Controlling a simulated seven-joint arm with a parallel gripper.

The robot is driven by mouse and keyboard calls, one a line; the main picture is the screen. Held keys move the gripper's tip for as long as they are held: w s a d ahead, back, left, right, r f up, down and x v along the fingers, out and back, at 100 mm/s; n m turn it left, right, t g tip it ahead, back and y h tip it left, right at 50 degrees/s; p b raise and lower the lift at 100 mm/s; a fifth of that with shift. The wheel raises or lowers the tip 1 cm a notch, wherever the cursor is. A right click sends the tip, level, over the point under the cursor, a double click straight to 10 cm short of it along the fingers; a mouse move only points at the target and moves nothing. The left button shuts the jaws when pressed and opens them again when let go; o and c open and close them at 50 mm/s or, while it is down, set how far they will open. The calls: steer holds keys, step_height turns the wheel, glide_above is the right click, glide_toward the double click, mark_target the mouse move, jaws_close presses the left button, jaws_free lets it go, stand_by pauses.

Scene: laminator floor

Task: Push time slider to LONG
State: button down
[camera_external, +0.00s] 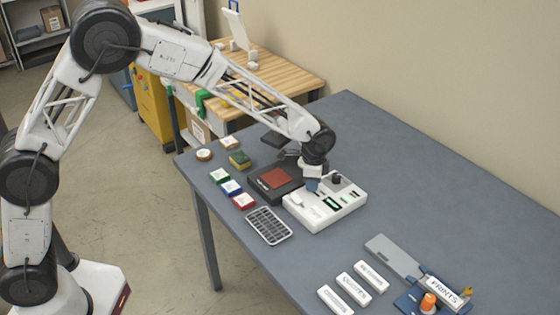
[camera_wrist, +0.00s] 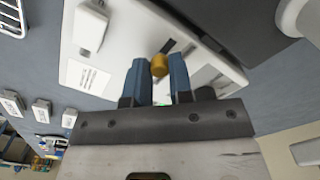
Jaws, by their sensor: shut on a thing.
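The white control panel (camera_external: 318,217) lies on the grey-blue table, with a dark knob, a small green display and slots on its top. It also fills the upper middle of the wrist view (camera_wrist: 112,50). My gripper (camera_external: 312,182) is over the panel's back left part. In the wrist view my gripper's two blue fingers (camera_wrist: 160,78) are shut on a small yellow-brown slider knob (camera_wrist: 159,65). A dark slot shows just beyond the knob. The LONG marking cannot be read in either view.
A black device with a brown-red top (camera_external: 274,179) stands left of the panel. A grey grid tray (camera_external: 269,226) lies in front of it. Several small coloured blocks are farther left. White labelled blocks (camera_external: 353,288) and a blue PRINTS stand (camera_external: 444,292) are at the front right.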

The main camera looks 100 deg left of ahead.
mark_target(318, 196)
steer(key=shift+w+d, duration=1.1)
steer(key=shift+d, duration=0.05)
steer(key=c, duration=1)
jaws_free()
steer(key=shift+r, duration=0.1)
steer(key=shift+r, duration=3.85)
